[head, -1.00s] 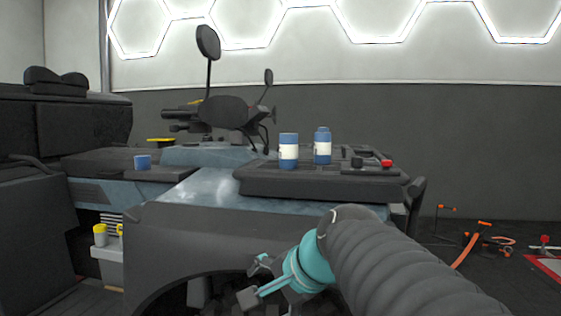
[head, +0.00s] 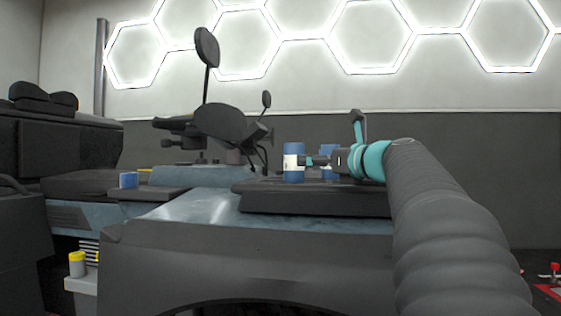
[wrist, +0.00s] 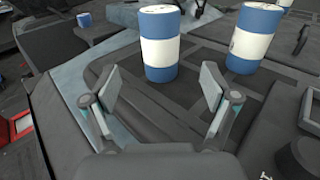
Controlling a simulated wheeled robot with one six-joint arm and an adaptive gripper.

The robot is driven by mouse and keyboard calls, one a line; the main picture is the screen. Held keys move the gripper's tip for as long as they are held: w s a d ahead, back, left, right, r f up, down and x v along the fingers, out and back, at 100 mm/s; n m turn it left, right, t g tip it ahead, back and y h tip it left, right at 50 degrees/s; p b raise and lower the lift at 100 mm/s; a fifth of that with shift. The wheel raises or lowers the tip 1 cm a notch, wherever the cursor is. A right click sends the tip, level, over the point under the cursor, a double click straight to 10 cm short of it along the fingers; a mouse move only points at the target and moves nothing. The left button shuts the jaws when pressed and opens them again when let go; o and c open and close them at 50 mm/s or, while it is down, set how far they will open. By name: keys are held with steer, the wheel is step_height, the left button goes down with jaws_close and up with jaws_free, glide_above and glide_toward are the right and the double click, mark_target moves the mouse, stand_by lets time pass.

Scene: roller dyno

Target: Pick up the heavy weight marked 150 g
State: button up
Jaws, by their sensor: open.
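Two blue cylindrical weights with white bands stand upright on the dark tray. The nearer weight (head: 293,170) is just left of my gripper (head: 316,161) in the head view. In the wrist view this weight (wrist: 160,48) stands ahead of the gap between my open fingers (wrist: 160,98), apart from them. The second weight (head: 327,149) is partly hidden behind my gripper; it shows at the right in the wrist view (wrist: 252,42). No 150 g marking is readable on either. My gripper is open and empty.
The dark tray (head: 310,203) rests on a blue-grey surface (head: 195,207). A dark round knob (wrist: 300,155) sits right of my gripper. A yellow-lidded container (head: 77,264) is low at left.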

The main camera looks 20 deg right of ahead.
mark_target(294, 158)
steer(key=w, duration=0.3)
steer(key=w+a, duration=0.1)
steer(key=w, duration=0.5)
steer(key=shift+w+a+r, duration=0.15)
steer(key=shift+a+r, duration=0.05)
steer(key=shift+a, duration=0.2)
steer(key=c, duration=1.4)
